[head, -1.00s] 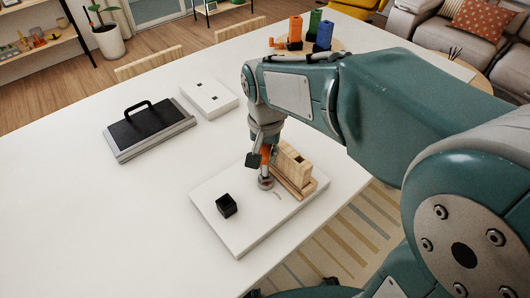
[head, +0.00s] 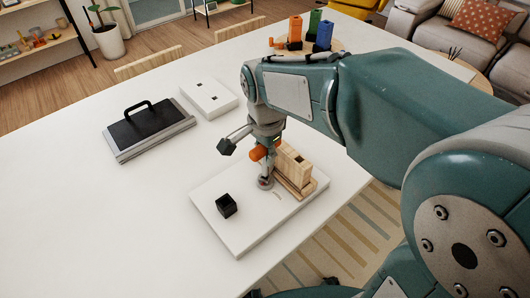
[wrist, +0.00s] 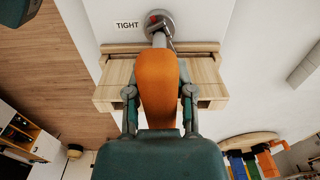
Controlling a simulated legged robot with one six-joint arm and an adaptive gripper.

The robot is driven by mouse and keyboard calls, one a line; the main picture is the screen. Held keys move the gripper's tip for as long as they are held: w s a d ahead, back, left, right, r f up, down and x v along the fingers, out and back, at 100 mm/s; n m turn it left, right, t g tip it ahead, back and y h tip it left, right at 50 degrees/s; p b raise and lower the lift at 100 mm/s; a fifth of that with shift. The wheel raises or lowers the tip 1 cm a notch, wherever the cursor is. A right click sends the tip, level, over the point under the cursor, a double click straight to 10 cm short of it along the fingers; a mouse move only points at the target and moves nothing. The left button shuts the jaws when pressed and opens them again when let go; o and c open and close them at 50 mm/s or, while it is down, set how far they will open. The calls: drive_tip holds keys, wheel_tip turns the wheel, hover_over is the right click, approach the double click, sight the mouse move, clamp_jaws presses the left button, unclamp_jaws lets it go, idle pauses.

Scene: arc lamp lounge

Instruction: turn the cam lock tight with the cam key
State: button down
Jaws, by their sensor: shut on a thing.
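The cam key (wrist: 158,80) has an orange handle and a grey shaft; its handle also shows in the head view (head: 258,153). My gripper (wrist: 158,100) is shut on the handle, with a finger on each side. The shaft reaches the cam lock (wrist: 160,22), a round grey disc with a small red mark. How deep the key sits in it cannot be told. In the head view the lock (head: 266,183) stands on a white board (head: 240,235). A "TIGHT" label (wrist: 127,25) lies left of the lock in the wrist view.
A wooden block holder (head: 293,168) stands on the board right beside my gripper. A small black cube-shaped cup (head: 226,205) is at the board's left. A black-handled case (head: 148,128) and a white slotted block (head: 210,97) lie further back. The table's left is clear.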

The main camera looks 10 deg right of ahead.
drive_tip(key=m, duration=0.4)
drive_tip(key=shift+m, duration=0.3)
idle(0.3)
drive_tip(key=m, duration=0.4)
drive_tip(key=shift+r, duration=0.15)
drive_tip(key=shift+r, duration=2.35)
